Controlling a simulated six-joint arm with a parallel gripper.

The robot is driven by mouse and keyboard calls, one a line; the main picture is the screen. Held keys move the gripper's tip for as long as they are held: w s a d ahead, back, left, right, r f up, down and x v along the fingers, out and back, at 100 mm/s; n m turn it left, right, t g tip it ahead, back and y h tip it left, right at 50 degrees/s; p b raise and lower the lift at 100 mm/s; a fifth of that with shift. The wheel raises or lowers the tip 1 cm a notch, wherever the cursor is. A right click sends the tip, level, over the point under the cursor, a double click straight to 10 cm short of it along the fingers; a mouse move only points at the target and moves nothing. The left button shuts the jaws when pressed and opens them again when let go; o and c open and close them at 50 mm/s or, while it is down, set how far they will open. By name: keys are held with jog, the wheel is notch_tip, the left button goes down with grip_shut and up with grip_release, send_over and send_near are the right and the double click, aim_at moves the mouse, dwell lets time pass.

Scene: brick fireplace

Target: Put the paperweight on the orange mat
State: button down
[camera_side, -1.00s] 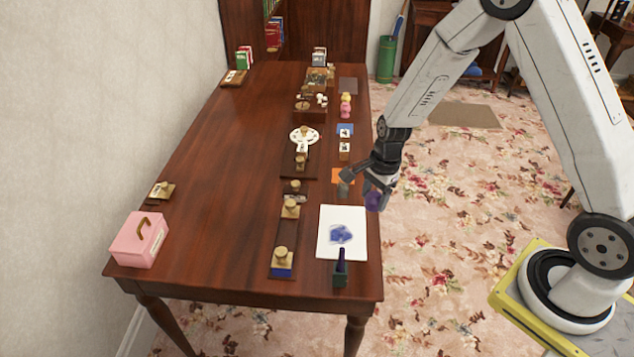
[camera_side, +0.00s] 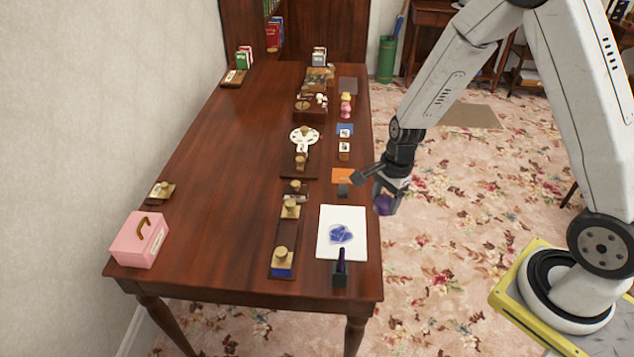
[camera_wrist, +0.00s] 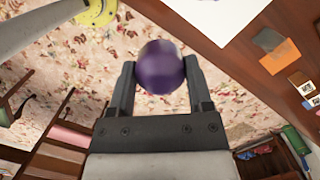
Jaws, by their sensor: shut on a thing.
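My gripper (camera_side: 384,196) is shut on a dark purple ball-shaped paperweight (camera_side: 383,205). In the wrist view the paperweight (camera_wrist: 160,67) sits between the two fingertips (camera_wrist: 158,82). In the side view it appears just off the table's right edge, with floor behind it. The orange mat (camera_side: 342,175) lies flat near that edge, to the left of my gripper and apart from it. The mat (camera_wrist: 268,39) is also at the upper right in the wrist view. Its visible surface is bare.
A dark grey block (camera_side: 343,190) is close to the mat's near side. Small stamped blocks (camera_side: 344,150) stand beyond the mat. The table's (camera_side: 210,190) left middle is clear.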

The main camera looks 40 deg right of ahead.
jog(key=shift+w, duration=0.1)
jog(key=shift+w+d+m, duration=0.45)
jog(key=shift+w+m, duration=0.15)
jog(key=shift+m, duration=0.1)
jog(key=w+d+m+t+h, duration=0.1)
jog(key=w+d+m, duration=0.7)
jog(key=m, duration=0.3)
jog(key=shift+w+d, duration=0.15)
jog(key=shift+w, duration=0.7)
jog(key=shift+w, duration=0.1)
jog(key=shift+w+d+f, duration=0.45)
jog(key=shift+w+f, duration=1.05)
jog(key=shift+w, duration=0.65)
jog(key=shift+w+d+f, duration=0.45)
jog(key=shift+w+f, duration=1.05)
jog(key=shift+w, duration=0.7)
jog(key=shift+w+d+f, duration=0.45)
jog(key=shift+w+f, duration=1.05)
jog(key=shift+w, duration=0.65)
jog(key=shift+f, duration=0.15)
